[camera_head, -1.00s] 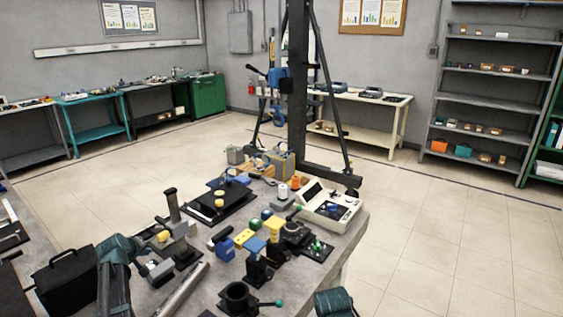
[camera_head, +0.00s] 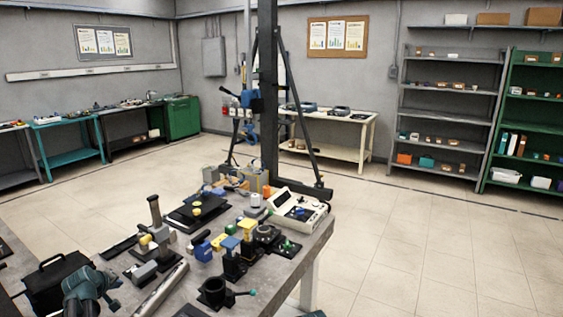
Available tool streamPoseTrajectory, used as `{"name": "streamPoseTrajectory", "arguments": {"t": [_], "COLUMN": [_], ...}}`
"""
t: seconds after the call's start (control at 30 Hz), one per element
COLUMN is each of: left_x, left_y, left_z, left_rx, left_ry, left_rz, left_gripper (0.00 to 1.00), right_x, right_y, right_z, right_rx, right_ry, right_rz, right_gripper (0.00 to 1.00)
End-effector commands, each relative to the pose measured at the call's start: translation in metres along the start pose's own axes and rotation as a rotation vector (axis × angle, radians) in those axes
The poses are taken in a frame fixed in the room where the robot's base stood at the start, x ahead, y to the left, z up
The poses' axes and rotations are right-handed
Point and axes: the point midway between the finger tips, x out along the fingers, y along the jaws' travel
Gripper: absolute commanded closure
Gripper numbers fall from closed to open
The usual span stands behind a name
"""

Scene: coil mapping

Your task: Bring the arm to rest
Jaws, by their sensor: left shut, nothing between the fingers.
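My left arm enters at the lower left as a teal-and-grey link. Its gripper (camera_head: 112,304) shows small and dark at the bottom, beside the black case (camera_head: 58,284). The fingers are shut with nothing seen between them; much of the gripper is cut off or hidden by the arm. It is near the front left part of the grey workbench (camera_head: 285,268).
The workbench holds a black clamp ring (camera_head: 213,291), a metal bar (camera_head: 160,290), a yellow-topped stand (camera_head: 247,226) and a white instrument (camera_head: 298,208). A dark frame post (camera_head: 268,100) stands behind. Open floor (camera_head: 420,250) lies to the right.

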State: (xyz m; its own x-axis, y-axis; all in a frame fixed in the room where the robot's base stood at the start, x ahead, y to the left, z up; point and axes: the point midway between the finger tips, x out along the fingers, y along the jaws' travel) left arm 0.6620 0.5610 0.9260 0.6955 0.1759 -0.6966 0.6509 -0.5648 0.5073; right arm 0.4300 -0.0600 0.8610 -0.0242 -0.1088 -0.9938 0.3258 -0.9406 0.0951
Motion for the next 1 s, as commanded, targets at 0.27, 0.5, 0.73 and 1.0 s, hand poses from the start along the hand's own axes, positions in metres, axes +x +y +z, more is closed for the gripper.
{"name": "streamPoseTrajectory", "arguments": {"t": [0.27,0.5,0.73,1.0], "left_x": [0.0,-0.002,-0.011,-0.062], "left_y": [0.021,0.046,0.083,0.132], "left_z": [0.03,0.07,0.141,0.296], "left_rx": [0.057,0.136,0.278,0.621], "left_ry": [-0.053,-0.123,-0.242,-0.49], "left_rz": [0.0,-0.002,-0.01,-0.042], "left_gripper": [1.0,1.0,1.0,1.0], "right_x": [-0.001,-0.003,-0.005,-0.011], "right_y": [0.0,0.0,0.001,0.001], "right_z": [0.0,0.0,0.0,0.001], "right_rx": [0.0,0.0,0.0,0.0], "right_ry": [0.0,0.0,0.0,0.0], "right_rz": [0.0,0.0,0.0,0.0], "right_gripper": [0.5,0.5,0.5,0.5]}}
